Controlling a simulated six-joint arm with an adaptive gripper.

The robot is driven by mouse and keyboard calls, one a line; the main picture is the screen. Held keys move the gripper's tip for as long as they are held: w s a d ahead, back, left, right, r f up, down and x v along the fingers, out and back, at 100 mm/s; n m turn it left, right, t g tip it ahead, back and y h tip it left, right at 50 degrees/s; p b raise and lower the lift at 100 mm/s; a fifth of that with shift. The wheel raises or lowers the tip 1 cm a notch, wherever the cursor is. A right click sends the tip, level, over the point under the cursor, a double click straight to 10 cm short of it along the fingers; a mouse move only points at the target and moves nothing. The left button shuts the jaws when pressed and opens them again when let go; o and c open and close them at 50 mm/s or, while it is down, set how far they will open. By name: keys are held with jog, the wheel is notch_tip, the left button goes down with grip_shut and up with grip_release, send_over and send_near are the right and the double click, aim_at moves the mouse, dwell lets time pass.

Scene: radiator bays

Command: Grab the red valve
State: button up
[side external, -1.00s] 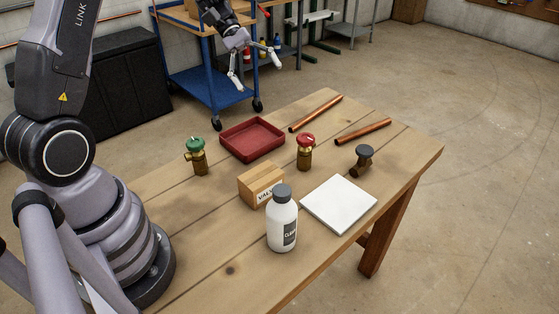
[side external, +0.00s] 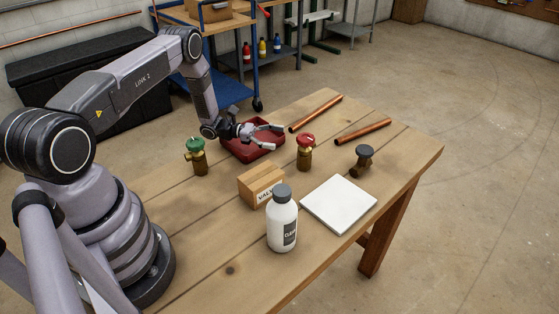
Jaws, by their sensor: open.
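The red valve (side external: 305,153) has a red round handwheel on a brass body. It stands upright on the wooden table, right of the red tray. My gripper (side external: 278,138) is open and empty. It is low over the red tray, with its fingers pointing right toward the red valve. In the picture a small gap shows between the fingertips and the valve. The exact height of the fingers above the table is hard to tell.
The red tray (side external: 268,153) lies partly hidden under my gripper. A green valve (side external: 198,158), a cardboard box (side external: 256,186), a white bottle (side external: 283,222), a white plate (side external: 338,204), a black-topped valve (side external: 362,160) and copper pipes (side external: 316,113) stand or lie around.

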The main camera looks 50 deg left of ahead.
aim_at(306, 142)
jog(key=x, duration=0.3)
jog(key=shift+w+d, duration=0.1)
jog(key=shift+d, duration=0.15)
jog(key=x, duration=0.4)
jog(key=shift+s+d+r, duration=0.25)
jog(key=shift+w+d, duration=0.35)
jog(key=shift+d, duration=0.15)
jog(key=c, duration=1.3)
jog(key=shift+r, duration=0.1)
